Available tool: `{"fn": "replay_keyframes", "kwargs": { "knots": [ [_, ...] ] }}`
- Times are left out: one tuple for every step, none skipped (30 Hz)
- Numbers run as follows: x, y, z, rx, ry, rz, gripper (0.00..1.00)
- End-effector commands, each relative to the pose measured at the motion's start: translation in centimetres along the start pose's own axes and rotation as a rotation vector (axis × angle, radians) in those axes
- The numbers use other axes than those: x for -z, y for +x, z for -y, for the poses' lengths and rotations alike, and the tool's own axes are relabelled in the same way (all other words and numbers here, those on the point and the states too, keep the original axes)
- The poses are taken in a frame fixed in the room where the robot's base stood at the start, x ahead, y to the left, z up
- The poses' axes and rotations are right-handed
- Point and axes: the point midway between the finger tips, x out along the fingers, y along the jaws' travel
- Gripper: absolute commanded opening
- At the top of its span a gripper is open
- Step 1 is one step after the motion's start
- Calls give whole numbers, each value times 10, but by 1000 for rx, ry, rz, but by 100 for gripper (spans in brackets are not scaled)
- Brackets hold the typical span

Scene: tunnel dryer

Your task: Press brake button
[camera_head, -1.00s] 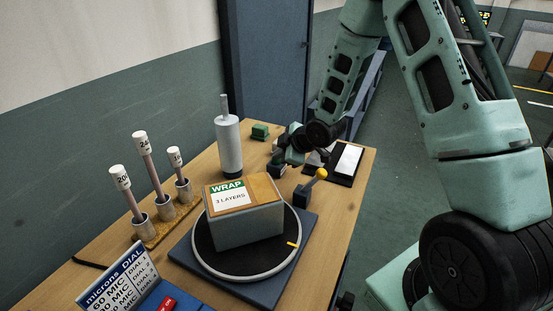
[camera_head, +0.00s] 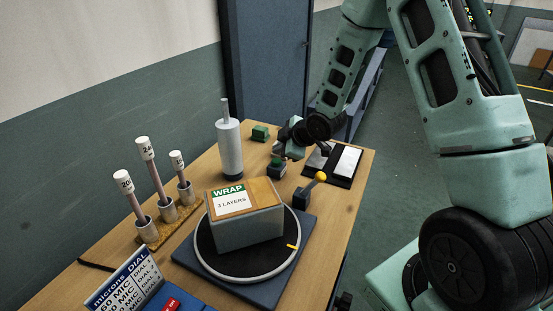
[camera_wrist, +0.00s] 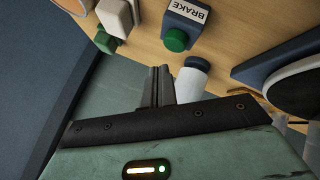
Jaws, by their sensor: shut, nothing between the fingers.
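The brake button is a green round cap on a dark blue box (camera_head: 276,168) on the table. In the wrist view the green button (camera_wrist: 176,40) shows clearly, beside a white label reading BRAKE (camera_wrist: 188,13). My gripper (camera_wrist: 159,70) is shut and empty, its fingertips just below the button in that picture. They look apart from it, though the depth gap is hard to judge. In the head view my gripper (camera_head: 291,149) is above and to the right of the box; its fingertips are not clear there.
A white roll (camera_head: 229,150) stands left of the brake box. A green block (camera_head: 260,132) is behind it. A yellow-knobbed lever (camera_head: 302,197) and a turntable (camera_head: 205,252) with a wrapped box (camera_head: 248,225) are in front.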

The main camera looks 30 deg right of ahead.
Motion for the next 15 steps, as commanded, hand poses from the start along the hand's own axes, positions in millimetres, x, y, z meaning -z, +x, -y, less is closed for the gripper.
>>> {"fn": "replay_keyframes", "kwargs": {
  "knots": [
    [5,-7,-5,-1,0,0,0],
    [6,-9,-6,-1,0,0,0],
    [8,-12,-8,-1,0,0,0],
    [10,-14,-10,-1,0,0,0],
    [11,-16,-12,-1,0,0,0],
    [13,-18,-13,-1,-1,0,0],
    [15,-20,-15,-1,-1,0,0],
    [16,-22,-16,-1,-1,0,0],
    [18,-25,-18,0,-1,0,0],
    [19,-26,-19,0,-2,0,0],
    [20,-27,-20,0,-2,0,0],
    [20,-28,-20,0,-1,0,0],
    [20,-28,-20,1,-1,0,0],
    [20,-28,-20,1,-1,0,0],
    [20,-27,-20,1,-1,0,0]
  ]
}}
